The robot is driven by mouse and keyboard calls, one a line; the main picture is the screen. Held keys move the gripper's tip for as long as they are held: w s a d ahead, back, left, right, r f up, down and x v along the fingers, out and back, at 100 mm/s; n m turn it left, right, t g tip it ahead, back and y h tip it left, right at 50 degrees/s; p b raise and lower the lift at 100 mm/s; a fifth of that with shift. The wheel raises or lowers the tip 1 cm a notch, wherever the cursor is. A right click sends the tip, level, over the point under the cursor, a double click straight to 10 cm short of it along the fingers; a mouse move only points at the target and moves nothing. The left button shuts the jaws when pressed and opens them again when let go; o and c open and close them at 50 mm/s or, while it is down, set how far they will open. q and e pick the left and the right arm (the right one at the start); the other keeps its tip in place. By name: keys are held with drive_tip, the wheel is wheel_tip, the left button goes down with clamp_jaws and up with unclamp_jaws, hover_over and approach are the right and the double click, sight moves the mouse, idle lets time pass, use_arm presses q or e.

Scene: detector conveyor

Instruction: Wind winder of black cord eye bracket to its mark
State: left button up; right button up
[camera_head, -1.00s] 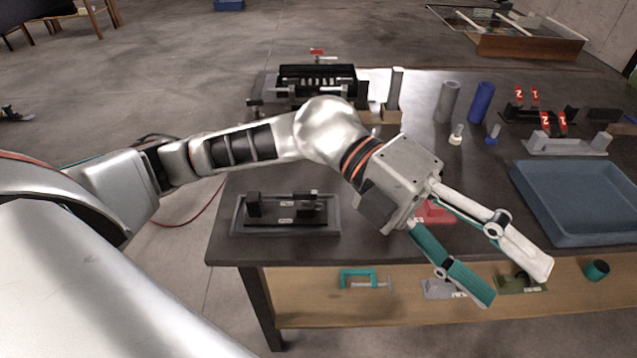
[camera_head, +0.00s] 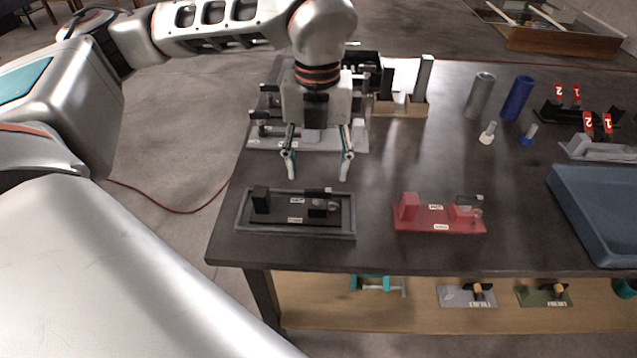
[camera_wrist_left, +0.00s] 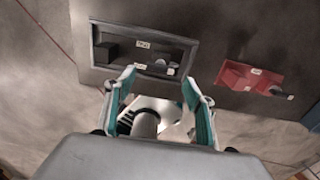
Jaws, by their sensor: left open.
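The black cord eye bracket (camera_head: 292,210) sits in a grey tray (camera_head: 240,224) near the table's front left edge. It has a block at its left end and a winder (camera_head: 322,207) at its right end, with small white labels. In the left wrist view the bracket (camera_wrist_left: 128,49) lies beyond the fingertips, with its winder (camera_wrist_left: 160,67) toward the right. My left gripper (camera_head: 318,170) points down, open and empty, behind and above the bracket, apart from it. The winder's mark is too small to read. My right gripper is not in view.
A red bracket (camera_head: 440,220) stands to the right on the table, and a blue-grey tray (camera_head: 600,215) lies at the right edge. Grey and blue cylinders (camera_head: 518,98) stand at the back. A grey fixture (camera_head: 265,138) is behind my gripper. The table's middle is clear.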

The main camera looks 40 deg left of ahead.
sight(318, 190)
use_arm(q)
drive_tip(key=shift+f, duration=2.65)
drive_tip(key=c, duration=1.1)
